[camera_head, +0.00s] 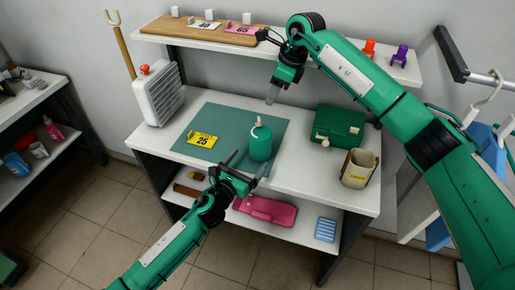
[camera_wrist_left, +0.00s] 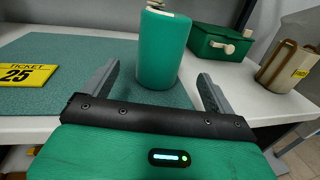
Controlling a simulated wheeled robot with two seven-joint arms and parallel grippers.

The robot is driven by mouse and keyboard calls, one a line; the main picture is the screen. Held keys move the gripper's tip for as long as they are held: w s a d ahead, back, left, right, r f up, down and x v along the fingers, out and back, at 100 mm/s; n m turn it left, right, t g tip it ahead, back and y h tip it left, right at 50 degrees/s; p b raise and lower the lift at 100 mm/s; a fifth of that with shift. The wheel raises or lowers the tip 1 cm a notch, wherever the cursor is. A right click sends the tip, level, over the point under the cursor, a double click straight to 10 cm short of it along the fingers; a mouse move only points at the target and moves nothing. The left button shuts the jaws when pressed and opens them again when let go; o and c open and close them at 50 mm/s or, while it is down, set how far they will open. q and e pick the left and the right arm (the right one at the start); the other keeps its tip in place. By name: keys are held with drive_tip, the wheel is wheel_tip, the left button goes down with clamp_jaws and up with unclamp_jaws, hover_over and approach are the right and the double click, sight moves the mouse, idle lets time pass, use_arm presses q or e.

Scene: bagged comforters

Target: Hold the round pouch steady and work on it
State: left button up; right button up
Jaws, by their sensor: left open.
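The round pouch (camera_head: 260,145) is a green upright cylinder with a pale toggle or cord on top. It stands on the green mat (camera_head: 221,118) near its front right. My left gripper (camera_head: 246,166) is open in front of the pouch, its fingers pointing at it. In the left wrist view the pouch (camera_wrist_left: 163,50) stands beyond and between the two spread fingertips, with no clear contact. My right gripper (camera_head: 271,96) hangs above the back of the mat, behind and above the pouch, apart from it. I cannot tell whether its fingers are apart.
A yellow ticket marked 25 (camera_head: 202,139) lies on the mat's left. A green box (camera_head: 339,126) and a cream holder (camera_head: 359,168) stand right of the mat. A white heater-like unit (camera_head: 158,93) stands left. A shelf (camera_head: 290,46) overhangs the back. A pink item (camera_head: 264,210) lies below.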

sight(260, 146)
use_arm(q)
drive_tip(key=x, duration=0.8)
drive_tip(key=shift+w+d, duration=0.1)
drive_tip(key=c, duration=1.1)
drive_tip(key=shift+o, duration=0.2)
